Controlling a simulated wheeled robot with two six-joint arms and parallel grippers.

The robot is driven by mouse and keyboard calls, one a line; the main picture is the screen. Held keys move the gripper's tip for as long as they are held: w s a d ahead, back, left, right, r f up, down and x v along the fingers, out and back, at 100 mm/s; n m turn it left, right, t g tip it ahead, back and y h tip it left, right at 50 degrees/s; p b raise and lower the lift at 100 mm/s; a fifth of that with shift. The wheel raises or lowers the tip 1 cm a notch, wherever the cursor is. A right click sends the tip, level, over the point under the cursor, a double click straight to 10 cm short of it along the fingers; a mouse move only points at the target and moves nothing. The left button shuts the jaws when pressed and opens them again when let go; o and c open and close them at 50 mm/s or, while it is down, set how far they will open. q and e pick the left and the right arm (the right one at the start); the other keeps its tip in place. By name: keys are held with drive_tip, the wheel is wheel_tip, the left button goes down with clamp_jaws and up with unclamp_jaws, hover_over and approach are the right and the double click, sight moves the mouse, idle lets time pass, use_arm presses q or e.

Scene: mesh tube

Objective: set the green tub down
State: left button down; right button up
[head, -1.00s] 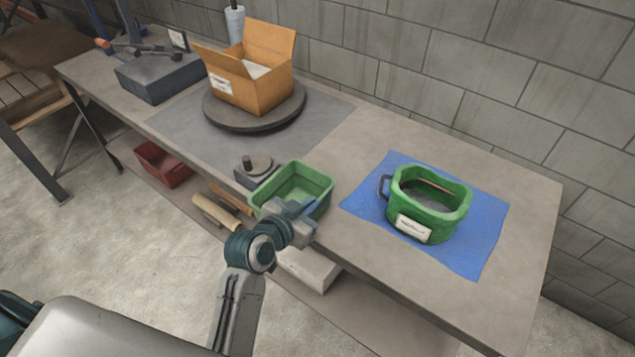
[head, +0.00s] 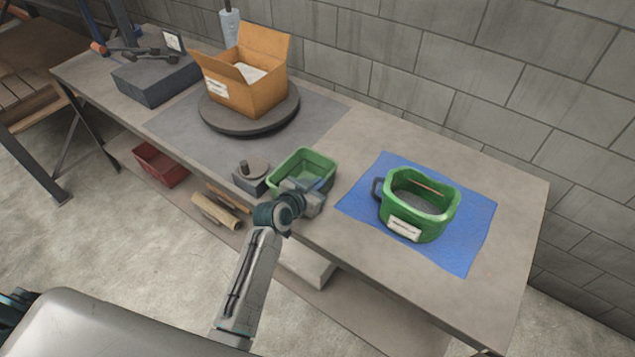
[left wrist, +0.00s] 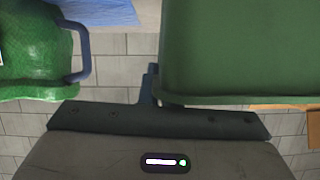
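The green tub (head: 306,162) is a shallow open rectangular tub near the bench's front edge, left of the blue mat. My left gripper (head: 318,187) is at its near side and appears shut on its near wall. In the left wrist view the tub's green wall (left wrist: 240,50) fills the upper right, with a dark finger (left wrist: 150,85) beside it. The tub looks about level and empty. I cannot tell whether its base touches the bench. My right gripper is not in view.
A green round-cornered container (head: 420,215) with a dark handle stands on the blue mat (head: 470,240). A cardboard box (head: 245,90) sits on a round turntable (head: 225,122). A small grey block with a knob (head: 250,178) is just left of the tub. Bare bench lies behind the tub.

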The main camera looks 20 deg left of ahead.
use_arm(q)
drive_tip(key=c, duration=1.6)
unclamp_jaws()
drive_tip(key=shift+c, duration=0.2)
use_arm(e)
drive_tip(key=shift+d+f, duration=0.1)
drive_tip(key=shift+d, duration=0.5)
